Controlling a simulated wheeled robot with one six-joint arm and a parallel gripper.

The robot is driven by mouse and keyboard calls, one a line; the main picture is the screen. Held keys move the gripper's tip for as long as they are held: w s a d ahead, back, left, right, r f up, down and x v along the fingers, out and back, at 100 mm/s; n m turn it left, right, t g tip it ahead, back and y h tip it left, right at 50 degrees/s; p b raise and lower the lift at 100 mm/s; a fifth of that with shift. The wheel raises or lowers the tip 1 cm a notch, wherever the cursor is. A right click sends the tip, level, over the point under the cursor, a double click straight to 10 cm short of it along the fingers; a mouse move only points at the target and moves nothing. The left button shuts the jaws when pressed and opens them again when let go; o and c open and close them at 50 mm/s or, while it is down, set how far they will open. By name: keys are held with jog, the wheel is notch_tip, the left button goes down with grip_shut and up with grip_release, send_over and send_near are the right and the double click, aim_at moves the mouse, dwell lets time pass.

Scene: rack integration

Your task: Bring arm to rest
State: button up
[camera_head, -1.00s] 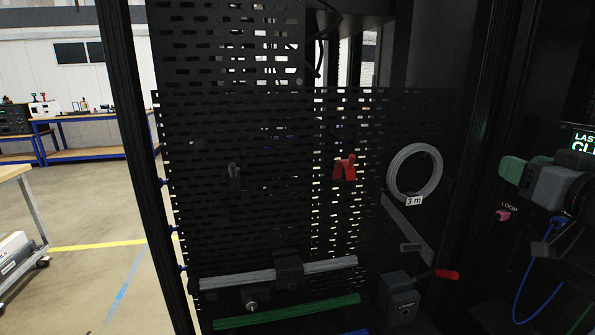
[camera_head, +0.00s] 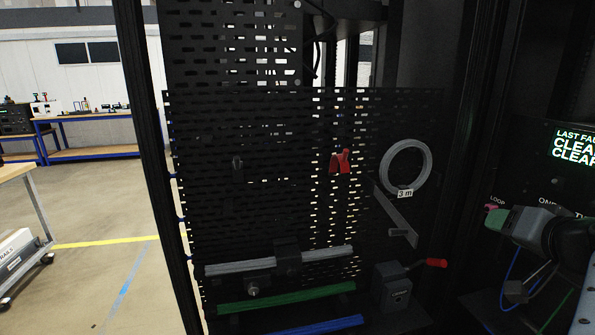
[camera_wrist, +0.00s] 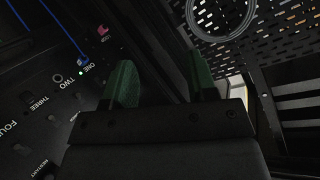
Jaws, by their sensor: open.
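My gripper (camera_wrist: 163,82) shows in the wrist view with its two green fingers spread apart and nothing between them. In the head view my arm's green and grey end (camera_head: 515,222) is at the right, in front of the dark panel below the screen. The fingertips are hard to make out there. The gripper appears clear of the perforated board and the cable coil.
A perforated board (camera_head: 250,130) carries a red clip (camera_head: 340,161), and a cable coil (camera_head: 405,165) hangs at its right. A red-handled block (camera_head: 395,290) sits below. A labelled panel (camera_wrist: 40,130) with a blue cable (camera_wrist: 50,25) lies left of my gripper. Open floor (camera_head: 90,230) is at left.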

jog(key=s+a+f+g+y+p, duration=0.15)
jog(key=a+f+g+p, duration=0.25)
jog(key=a+f+g, duration=0.65)
jog(key=s+a+f+n+p, duration=0.2)
jog(key=a+n, duration=0.1)
jog(key=a, duration=0.3)
jog(key=s+a+f+n+p, duration=0.2)
jog(key=a+n, duration=0.2)
jog(key=a, duration=0.3)
jog(key=shift+a+f+t, duration=0.15)
jog(key=shift+f+t, duration=0.2)
dwell(2.2)
